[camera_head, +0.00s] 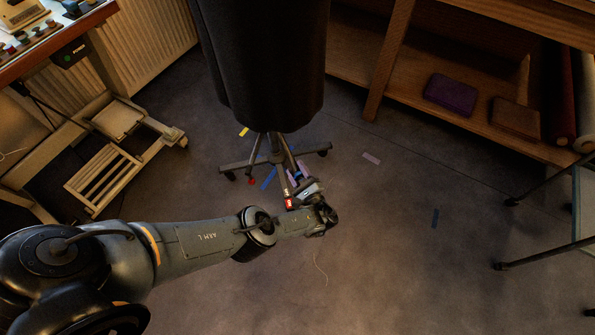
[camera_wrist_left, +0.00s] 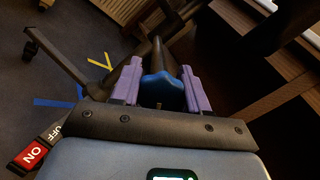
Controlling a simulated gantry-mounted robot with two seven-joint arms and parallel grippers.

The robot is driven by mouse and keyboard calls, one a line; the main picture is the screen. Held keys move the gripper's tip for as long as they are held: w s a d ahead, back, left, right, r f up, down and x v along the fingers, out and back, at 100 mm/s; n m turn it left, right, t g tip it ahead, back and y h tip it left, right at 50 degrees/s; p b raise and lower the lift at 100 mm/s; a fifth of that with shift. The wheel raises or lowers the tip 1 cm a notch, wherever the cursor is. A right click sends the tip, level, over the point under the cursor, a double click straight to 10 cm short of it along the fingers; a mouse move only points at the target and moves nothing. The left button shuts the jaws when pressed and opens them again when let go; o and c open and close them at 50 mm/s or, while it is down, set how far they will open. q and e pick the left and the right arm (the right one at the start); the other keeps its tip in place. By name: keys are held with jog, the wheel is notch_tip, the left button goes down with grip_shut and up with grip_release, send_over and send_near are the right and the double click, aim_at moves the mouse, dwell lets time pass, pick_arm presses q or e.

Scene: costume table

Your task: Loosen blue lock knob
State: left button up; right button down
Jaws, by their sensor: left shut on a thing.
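The blue lock knob (camera_wrist_left: 162,90) shows in the left wrist view on a dark pole, between the purple fingers of my left gripper (camera_wrist_left: 160,86). The gripper is shut on the knob, with a finger on either side. In the head view my left gripper (camera_head: 298,174) is low at the foot of the stand, under a large dark draped form (camera_head: 265,60). The gripper and wrist largely hide the knob there. My right gripper is in neither view.
The stand's wheeled base (camera_head: 235,166) spreads around the gripper. Tape strips lie on the floor. A wooden shelf (camera_head: 375,85) is at upper right, a wooden slatted frame (camera_head: 100,178) at left, and metal legs (camera_head: 527,258) at right. The floor at lower right is mostly clear.

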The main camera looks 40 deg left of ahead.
pick_arm(q)
jog(key=n+g, duration=0.1)
jog(key=n, duration=0.4)
jog(key=shift+r, duration=0.1)
jog(key=shift+n, duration=1.9)
jog(key=shift+h, duration=0.3)
jog(key=o, duration=1)
jog(key=shift+o, duration=0.2)
jog(key=v, duration=1)
jog(key=shift+d, duration=0.4)
